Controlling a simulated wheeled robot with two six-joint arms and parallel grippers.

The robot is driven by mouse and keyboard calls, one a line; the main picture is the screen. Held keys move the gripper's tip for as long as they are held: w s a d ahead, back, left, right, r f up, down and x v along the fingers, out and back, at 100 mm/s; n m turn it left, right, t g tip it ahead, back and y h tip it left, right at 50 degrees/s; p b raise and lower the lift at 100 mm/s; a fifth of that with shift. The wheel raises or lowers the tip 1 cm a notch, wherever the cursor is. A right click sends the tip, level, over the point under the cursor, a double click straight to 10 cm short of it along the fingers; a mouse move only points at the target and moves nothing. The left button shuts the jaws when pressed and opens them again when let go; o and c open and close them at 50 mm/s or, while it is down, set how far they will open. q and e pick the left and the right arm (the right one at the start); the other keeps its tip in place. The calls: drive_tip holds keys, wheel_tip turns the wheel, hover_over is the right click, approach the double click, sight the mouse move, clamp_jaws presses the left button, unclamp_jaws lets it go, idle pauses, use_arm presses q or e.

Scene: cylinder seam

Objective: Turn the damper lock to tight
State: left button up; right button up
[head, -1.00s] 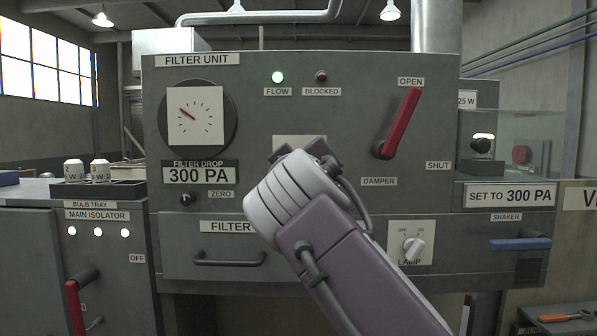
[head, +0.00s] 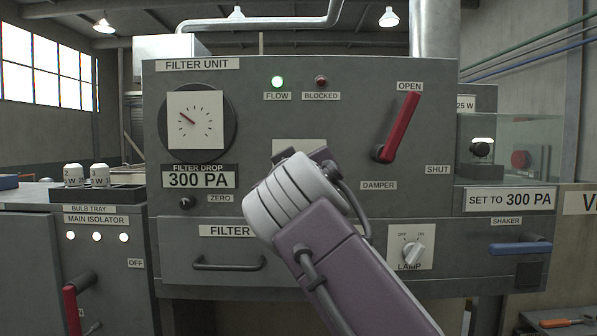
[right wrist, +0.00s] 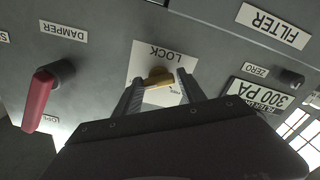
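The damper lock is a small brass knob (right wrist: 158,77) on a white plate marked LOCK (right wrist: 150,62), seen upside down in the right wrist view. My right gripper (right wrist: 160,80) is open, with one dark finger on each side of the knob and gaps showing. I cannot tell whether either finger touches it. Small print on the plate is unreadable, and the fingers and palm hide part of it. In the head view the plate's top (head: 299,146) shows above my right wrist, which hides the knob and fingertips. My left gripper is not in view.
The red damper handle (head: 399,128) slants up towards OPEN, right of the plate. The filter drawer handle (head: 229,266) and lamp knob (head: 413,252) stick out below. The round gauge (head: 195,121) and zero knob (head: 187,203) are to the left.

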drive_tip(key=shift+o, duration=0.8)
drive_tip(key=shift+r, duration=0.1)
drive_tip(key=s+b, duration=0.2)
drive_tip(key=s, duration=0.7)
drive_tip(key=shift+b, duration=0.4)
